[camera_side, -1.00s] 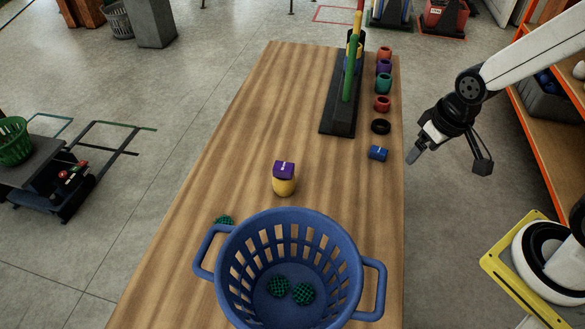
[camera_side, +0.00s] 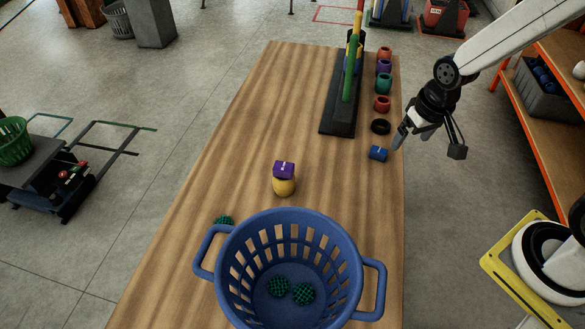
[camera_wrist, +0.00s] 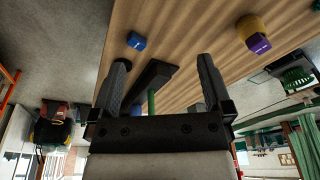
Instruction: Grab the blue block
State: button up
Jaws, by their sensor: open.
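The blue block (camera_side: 378,153) sits on the wooden table near its right edge in the side view. In the wrist view the blue block (camera_wrist: 137,41) lies ahead of the fingers, nearer the left finger. My gripper (camera_side: 410,142) is open and empty, just right of the block and above the table's right edge. In the wrist view both fingers of my gripper (camera_wrist: 163,72) are spread apart with nothing between them in contact.
A purple block (camera_side: 283,169) sits on a yellow piece (camera_side: 284,187). A blue basket (camera_side: 206,277) holding green balls stands at the front. Colored rings (camera_side: 382,104) and a dark stand (camera_side: 338,122) are behind the blue block.

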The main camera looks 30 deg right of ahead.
jog(key=w+d+f+m+g, duration=0.1)
jog(key=w+d+f+m, duration=0.45)
jog(key=w, duration=0.45)
jog(key=m+g, duration=0.1)
jog(key=m, duration=0.3)
send_over(379, 150)
notch_tip(379, 150, down, 8)
jog(key=shift+r, duration=0.15)
jog(key=shift+w+d+f, duration=0.15)
jog(key=shift+w+f, duration=0.05)
jog(key=shift+f, duration=1.45)
jog(key=shift+f, duration=0.1)
jog(key=shift+s+f, duration=0.15)
jog(key=shift+f, duration=2.35)
jog(key=c, duration=1.2)
jog(key=shift+o, duration=0.2)
jog(key=shift+r, duration=0.1)
